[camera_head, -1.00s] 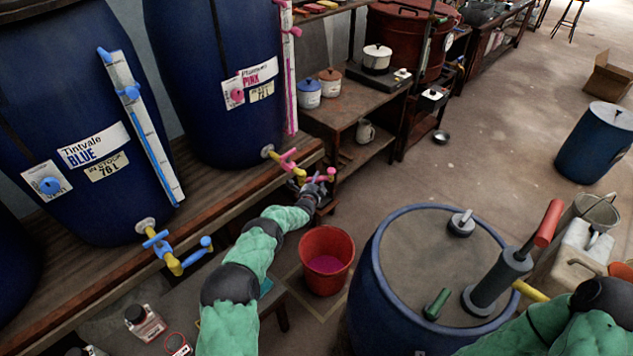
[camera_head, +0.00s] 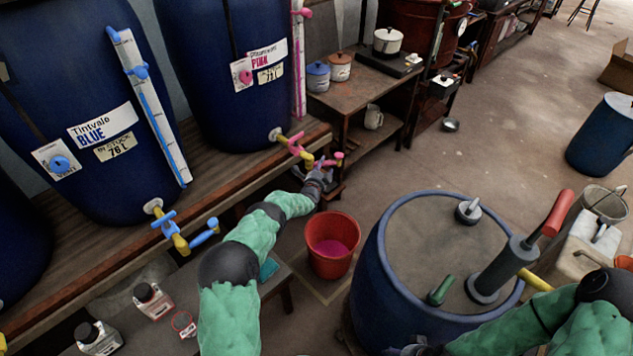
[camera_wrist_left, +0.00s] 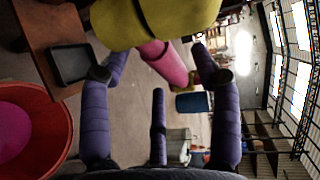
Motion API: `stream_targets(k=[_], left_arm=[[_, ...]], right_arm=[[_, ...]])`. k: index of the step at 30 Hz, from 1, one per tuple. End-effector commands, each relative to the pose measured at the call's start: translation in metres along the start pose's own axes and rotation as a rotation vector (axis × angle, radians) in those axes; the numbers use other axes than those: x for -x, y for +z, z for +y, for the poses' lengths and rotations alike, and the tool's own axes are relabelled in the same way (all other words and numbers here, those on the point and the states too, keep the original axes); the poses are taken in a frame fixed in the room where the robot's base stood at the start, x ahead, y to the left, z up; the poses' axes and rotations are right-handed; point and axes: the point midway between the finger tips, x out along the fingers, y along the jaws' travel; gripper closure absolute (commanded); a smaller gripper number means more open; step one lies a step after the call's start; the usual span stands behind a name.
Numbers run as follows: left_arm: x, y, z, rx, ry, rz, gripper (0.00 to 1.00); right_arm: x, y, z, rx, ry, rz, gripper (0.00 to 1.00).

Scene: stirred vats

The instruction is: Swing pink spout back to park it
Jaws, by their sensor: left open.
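The pink spout (camera_head: 331,161) is on the yellow tap of the "PINK" vat (camera_head: 205,115) and points right, out over the floor past the bench edge. The tap's pink handle (camera_head: 295,146) is above it. My left gripper (camera_head: 320,176) is open at the spout, partly covering it. In the left wrist view the pink spout (camera_wrist_left: 166,62) shows between the spread purple fingers (camera_wrist_left: 162,100), below a large yellow part (camera_wrist_left: 150,20); contact cannot be told. My right gripper (camera_head: 412,349) is cut off at the bottom edge.
A blue drum (camera_head: 370,290) with a hand pump stands at the right. The blue vat's tap (camera_head: 172,232) is left along the bench. A low shelf table (camera_head: 345,105) stands behind.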

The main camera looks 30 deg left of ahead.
Motion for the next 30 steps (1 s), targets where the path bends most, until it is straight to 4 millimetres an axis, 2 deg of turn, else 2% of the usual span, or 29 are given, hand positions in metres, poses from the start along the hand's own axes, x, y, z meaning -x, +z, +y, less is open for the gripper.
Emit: stream_targets(k=[21, 30], left_arm=[[0.077, 0.001, 0.000, 0.001, 0.001, -0.001, 0.37], [0.097, 0.000, 0.001, 0.001, 0.001, -0.001, 0.37]], right_arm=[[0.000, 0.000, 0.000, 0.000, 0.000, 0.000, 0.36], [0.000, 0.000, 0.000, 0.000, 0.000, 0.000, 0.36]])
